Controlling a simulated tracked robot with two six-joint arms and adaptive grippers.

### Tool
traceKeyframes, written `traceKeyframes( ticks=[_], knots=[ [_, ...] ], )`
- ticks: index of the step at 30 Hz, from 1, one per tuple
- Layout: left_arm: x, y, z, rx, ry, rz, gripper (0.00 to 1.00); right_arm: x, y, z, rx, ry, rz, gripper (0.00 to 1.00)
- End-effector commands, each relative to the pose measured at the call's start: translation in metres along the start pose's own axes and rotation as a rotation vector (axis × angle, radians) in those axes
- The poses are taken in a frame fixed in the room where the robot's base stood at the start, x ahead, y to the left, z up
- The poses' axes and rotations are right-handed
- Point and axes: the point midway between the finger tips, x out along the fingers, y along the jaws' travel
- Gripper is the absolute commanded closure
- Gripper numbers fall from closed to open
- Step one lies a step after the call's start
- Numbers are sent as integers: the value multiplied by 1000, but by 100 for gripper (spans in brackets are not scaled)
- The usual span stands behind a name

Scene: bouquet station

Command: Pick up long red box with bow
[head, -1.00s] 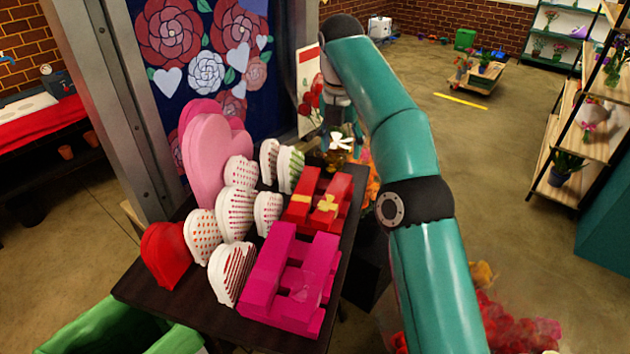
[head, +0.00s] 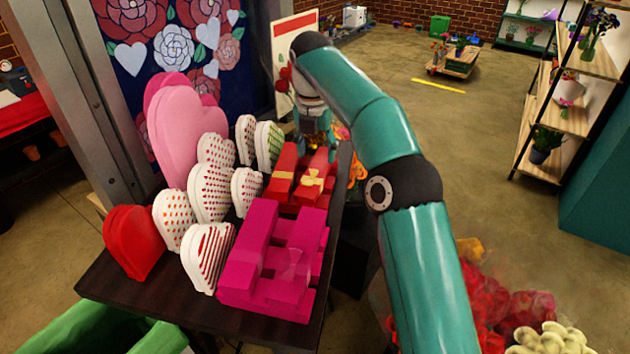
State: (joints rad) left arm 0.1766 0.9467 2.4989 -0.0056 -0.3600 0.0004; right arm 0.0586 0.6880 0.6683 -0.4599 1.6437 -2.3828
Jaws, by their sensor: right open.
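Long red boxes lie together on the dark table behind the pink boxes. The red box with a gold bow (head: 314,190) is on the right, and a red box with a gold band (head: 281,176) is beside it on the left. My right gripper (head: 315,146) points down above the far end of the red boxes, open and with nothing visible in it. Its fingertips are small, and I cannot tell whether they touch a box. My left gripper is not in view.
Magenta boxes (head: 268,270) fill the table's near right. White patterned heart boxes (head: 210,192), a red heart box (head: 133,242) and large pink hearts (head: 184,135) stand to the left. A rose picture card (head: 291,50) stands behind.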

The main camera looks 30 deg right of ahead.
Motion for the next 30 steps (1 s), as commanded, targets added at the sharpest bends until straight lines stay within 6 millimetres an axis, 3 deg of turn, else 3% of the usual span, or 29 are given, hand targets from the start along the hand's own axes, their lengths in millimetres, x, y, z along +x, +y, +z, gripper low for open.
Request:
traceKeyframes(
  ticks=[10, 20, 30],
  knots=[
    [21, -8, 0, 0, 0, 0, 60, 44, -2, -8, 1, 1, -1, 41],
    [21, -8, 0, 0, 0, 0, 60, 50, -1, -8, 0, 0, 1, 41],
    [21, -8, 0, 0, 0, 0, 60, 50, -1, -8, 0, 0, 0, 93]
  ],
)
